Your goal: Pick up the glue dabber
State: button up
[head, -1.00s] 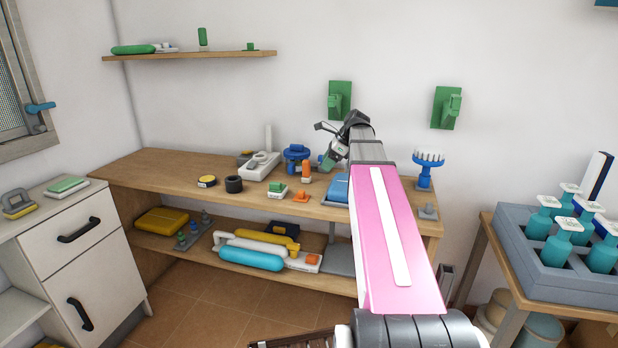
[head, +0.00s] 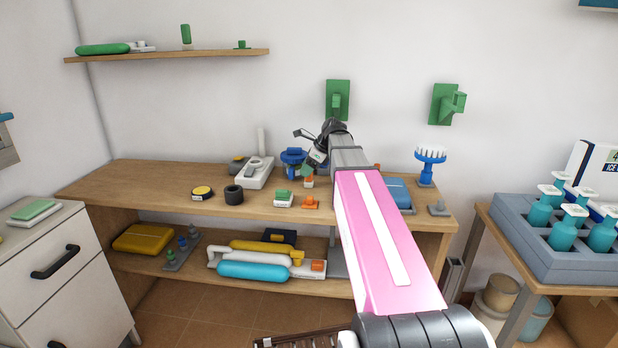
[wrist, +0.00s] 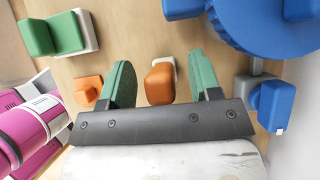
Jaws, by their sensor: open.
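I take the glue dabber to be the upright orange piece with a pale base (head: 309,183) on the workbench. In the wrist view this orange piece (wrist: 160,84) lies between my two green fingers, with a gap on each side. My gripper (head: 307,168) is open and reaches down over it, hiding its upper part in the head view. The open fingers of my gripper (wrist: 161,70) also show in the wrist view. I cannot tell how far the fingertips are above the bench.
A green-and-white block (head: 283,198) and a low orange piece (head: 310,203) stand close by. A blue round item (head: 291,156) stands behind, and a blue box (head: 398,192) is to the right. The bench's left end (head: 130,182) is clear.

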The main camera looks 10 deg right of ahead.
jog(key=shift+a+f, duration=0.2)
jog(key=shift+f, duration=0.1)
jog(key=c, duration=1)
jog(key=shift+r, duration=0.15)
jog(key=shift+r, duration=1.45)
jog(key=s+a, duration=0.2)
jog(key=s, duration=0.6)
jog(key=s+a, duration=0.3)
jog(key=s, duration=0.6)
jog(key=shift+a+r, duration=0.2)
jog(key=shift+a, duration=0.1)
